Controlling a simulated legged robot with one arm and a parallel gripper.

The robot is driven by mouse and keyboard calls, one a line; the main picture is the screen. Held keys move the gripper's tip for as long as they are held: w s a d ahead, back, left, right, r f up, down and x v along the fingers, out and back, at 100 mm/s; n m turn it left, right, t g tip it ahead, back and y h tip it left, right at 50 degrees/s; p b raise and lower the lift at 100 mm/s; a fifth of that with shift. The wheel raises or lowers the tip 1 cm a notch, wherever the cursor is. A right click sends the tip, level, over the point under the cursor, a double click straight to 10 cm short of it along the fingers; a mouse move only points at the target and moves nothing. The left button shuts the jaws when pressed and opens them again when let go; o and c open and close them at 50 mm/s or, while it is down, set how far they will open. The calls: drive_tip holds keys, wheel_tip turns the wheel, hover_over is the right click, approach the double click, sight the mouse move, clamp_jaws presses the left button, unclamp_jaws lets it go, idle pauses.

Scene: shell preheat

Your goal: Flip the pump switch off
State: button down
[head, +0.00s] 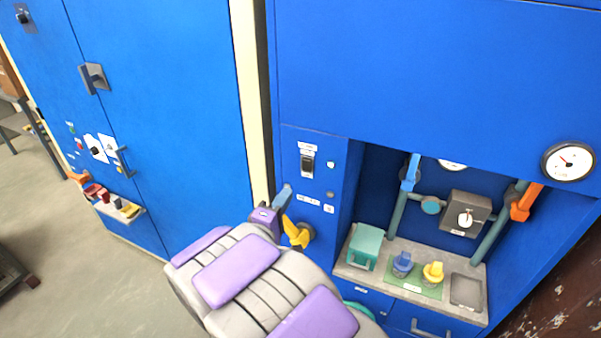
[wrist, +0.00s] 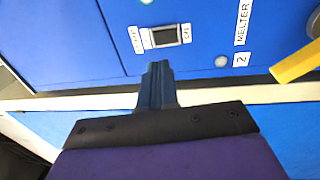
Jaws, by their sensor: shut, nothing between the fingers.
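A black rocker switch (head: 307,162) in a pale frame sits on the blue panel left of the recess. I take it for the pump switch, but its small label cannot be read. In the wrist view the switch (wrist: 165,36) lies just past my fingertips, a little right of them. My gripper (head: 286,190) is below and left of the switch in the head view, its fingers pointing up toward the panel. In the wrist view my gripper (wrist: 158,66) is shut and empty, and appears apart from the switch. Which way the rocker is tipped cannot be told.
A yellow handle (head: 297,233) sticks out close to the right of my gripper, below the switch. It also shows in the wrist view (wrist: 297,62). The recess holds pipes, a grey valve box (head: 465,213), a teal box (head: 366,246) and blue and yellow knobs.

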sight(306, 163)
drive_tip(key=b+x, duration=0.2)
drive_tip(key=x, duration=0.7)
drive_tip(key=shift+w+d+f, duration=0.15)
drive_tip(key=shift+w+d, duration=0.05)
drive_tip(key=shift+w, duration=0.15)
drive_tip(key=shift+w+d+r+b, duration=0.1)
drive_tip(key=shift+w+r+b, duration=0.1)
drive_tip(key=shift+w+b, duration=0.25)
